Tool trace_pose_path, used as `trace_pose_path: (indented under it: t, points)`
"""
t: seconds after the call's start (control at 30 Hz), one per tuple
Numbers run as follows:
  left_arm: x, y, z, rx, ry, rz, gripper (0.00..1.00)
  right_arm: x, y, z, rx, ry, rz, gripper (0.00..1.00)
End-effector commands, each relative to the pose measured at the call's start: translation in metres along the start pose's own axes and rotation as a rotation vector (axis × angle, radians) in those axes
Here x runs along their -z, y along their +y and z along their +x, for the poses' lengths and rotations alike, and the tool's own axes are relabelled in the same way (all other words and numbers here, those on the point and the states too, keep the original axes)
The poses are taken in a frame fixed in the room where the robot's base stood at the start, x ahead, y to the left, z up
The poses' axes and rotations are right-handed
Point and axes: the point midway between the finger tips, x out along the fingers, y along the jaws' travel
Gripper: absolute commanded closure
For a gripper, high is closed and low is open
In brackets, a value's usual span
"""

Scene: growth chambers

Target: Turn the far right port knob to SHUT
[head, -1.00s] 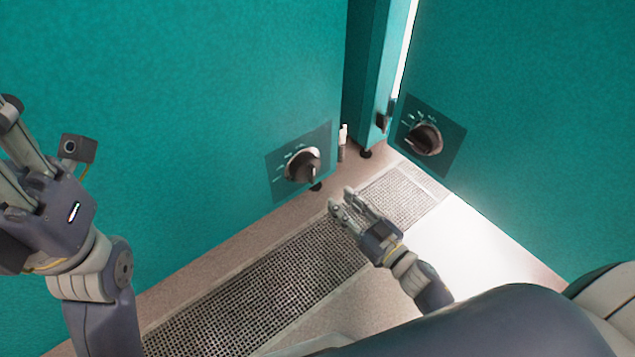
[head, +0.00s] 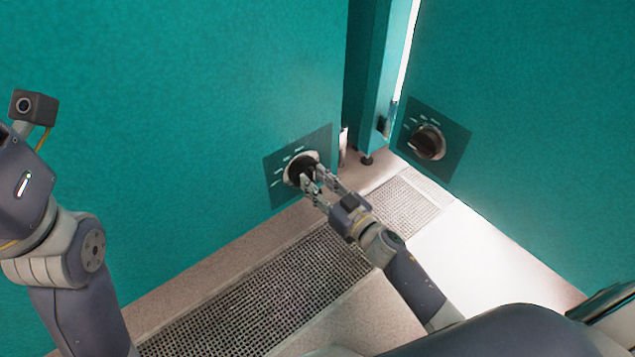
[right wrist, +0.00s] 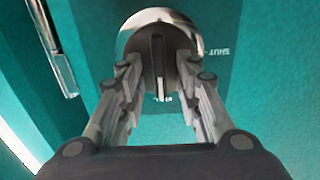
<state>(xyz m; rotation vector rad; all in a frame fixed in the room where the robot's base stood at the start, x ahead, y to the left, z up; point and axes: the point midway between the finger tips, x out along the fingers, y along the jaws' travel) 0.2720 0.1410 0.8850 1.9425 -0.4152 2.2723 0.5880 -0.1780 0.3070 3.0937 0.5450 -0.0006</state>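A black port knob (head: 300,168) with a silver collar sits on a dark label plate on the left teal wall. In the right wrist view the knob (right wrist: 158,62) has a raised bar with a white line pointing down in the picture; an upside-down SHUT label (right wrist: 211,53) lies to its right. My right gripper (head: 318,178) is open at this knob, with its fingers (right wrist: 160,78) on either side of the bar; contact cannot be told. A second black knob (head: 428,143) is on the right teal wall. My left gripper (head: 22,185) is at the left edge, its fingers outside the picture.
A metal floor grating (head: 270,290) runs below the left wall. A teal post (head: 368,80) on a black foot stands in the corner between the walls. A small white-topped object (head: 343,142) is partly hidden beside the left wall's edge.

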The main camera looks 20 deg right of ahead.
Motion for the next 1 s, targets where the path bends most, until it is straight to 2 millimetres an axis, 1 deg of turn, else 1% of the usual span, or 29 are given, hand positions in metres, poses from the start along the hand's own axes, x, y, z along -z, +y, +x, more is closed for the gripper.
trace_pose_path:
  t: [0.07, 0.1, 0.17, 0.2, 0.47, 0.67, 0.87, 1.0]
  points:
    - [0.0000, 0.0000, 0.0001, 0.000, 0.000, 0.000, 0.60, 0.0001, 0.0001, -0.0001, 0.000, 0.000, 0.000, 0.68]
    - [0.0000, 0.0001, 0.0001, 0.000, 0.000, 0.000, 0.60, 0.0001, 0.0001, -0.0002, 0.000, 0.000, 0.000, 0.77]
    - [0.0000, 0.0001, 0.0001, 0.000, 0.000, 0.000, 0.60, 0.0001, 0.0002, -0.0002, 0.000, 0.000, 0.000, 0.91]
    - [0.0001, 0.0001, 0.0001, 0.000, 0.000, 0.000, 0.60, 0.0001, 0.0002, -0.0003, 0.000, 0.000, 0.000, 1.00]
    - [0.0000, 0.0002, 0.0003, 0.000, 0.001, -0.001, 0.60, 0.0001, 0.0001, -0.0004, 0.000, 0.000, -0.002, 1.00]
    - [0.0002, -0.0002, 0.0021, 0.000, 0.003, -0.001, 0.60, 0.0006, -0.0001, -0.0004, -0.001, 0.000, -0.041, 1.00]
    - [-0.0029, -0.0016, 0.0006, 0.008, -0.014, -0.003, 0.60, 0.0009, -0.0006, -0.0005, -0.001, -0.001, -0.153, 1.00]
    - [-0.0055, -0.0026, -0.0017, 0.013, -0.026, -0.004, 0.60, 0.0014, -0.0017, -0.0004, -0.001, 0.000, -0.268, 1.00]
